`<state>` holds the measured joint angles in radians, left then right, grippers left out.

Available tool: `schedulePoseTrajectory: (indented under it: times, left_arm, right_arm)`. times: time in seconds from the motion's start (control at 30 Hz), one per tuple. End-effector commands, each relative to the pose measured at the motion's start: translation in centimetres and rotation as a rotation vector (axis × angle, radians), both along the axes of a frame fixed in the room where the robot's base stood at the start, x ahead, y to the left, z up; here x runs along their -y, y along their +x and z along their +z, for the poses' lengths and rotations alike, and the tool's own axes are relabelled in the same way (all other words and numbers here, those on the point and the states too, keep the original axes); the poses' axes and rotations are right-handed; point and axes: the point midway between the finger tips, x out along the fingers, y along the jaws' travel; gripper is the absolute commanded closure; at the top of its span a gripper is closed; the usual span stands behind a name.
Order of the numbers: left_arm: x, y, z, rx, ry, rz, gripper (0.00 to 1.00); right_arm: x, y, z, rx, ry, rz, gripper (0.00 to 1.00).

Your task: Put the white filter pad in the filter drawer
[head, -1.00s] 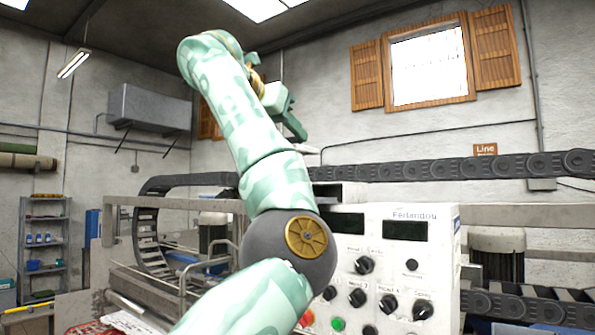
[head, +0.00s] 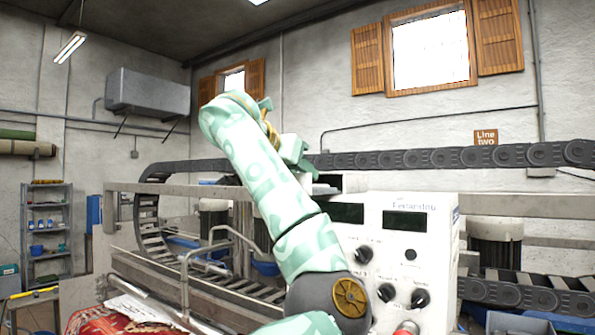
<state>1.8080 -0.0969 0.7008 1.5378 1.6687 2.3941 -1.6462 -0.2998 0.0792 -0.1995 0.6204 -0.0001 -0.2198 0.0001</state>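I cannot make out the white filter pad or the filter drawer in the head view. One of my arms, likely the left, rises from the bottom edge in front of the white control box. Its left gripper (head: 304,167) is raised near the middle of the view, in front of the back wall. It is seen side-on and partly hidden by the wrist, so its opening is unclear. No pad shows at it. My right gripper is out of view.
The white control box (head: 432,255) with knobs and dark displays stands behind the arm. A roller conveyor (head: 235,285) and a dark chain track (head: 440,158) lie behind. A red patterned rug (head: 90,321) and white printed sheets (head: 140,309) show at lower left. A shelf (head: 47,225) stands far left.

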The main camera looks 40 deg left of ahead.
Motion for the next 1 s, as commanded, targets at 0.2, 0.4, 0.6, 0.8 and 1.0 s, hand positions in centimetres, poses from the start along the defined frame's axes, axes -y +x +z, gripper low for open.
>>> schedulePoseTrajectory:
  times: [0.2,0.4,0.6,0.8,1.0]
  left_arm:
    - [0.0,0.0,-0.2,0.0,0.0,0.0,0.39]
    - [0.0,0.0,-0.2,0.0,0.0,0.0,0.39]
    - [0.1,-0.7,0.3,0.003,0.0,0.0,0.39]
    - [0.6,-4.9,1.7,0.008,-0.002,-0.001,0.39]
    - [1.1,-8.8,3.5,0.004,-0.001,-0.003,0.39]
  right_arm:
    - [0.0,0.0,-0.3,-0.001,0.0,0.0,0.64]
    - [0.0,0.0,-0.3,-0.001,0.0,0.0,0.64]
    - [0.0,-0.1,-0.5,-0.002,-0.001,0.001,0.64]
    - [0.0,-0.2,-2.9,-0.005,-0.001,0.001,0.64]
    - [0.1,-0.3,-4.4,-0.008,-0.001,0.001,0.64]
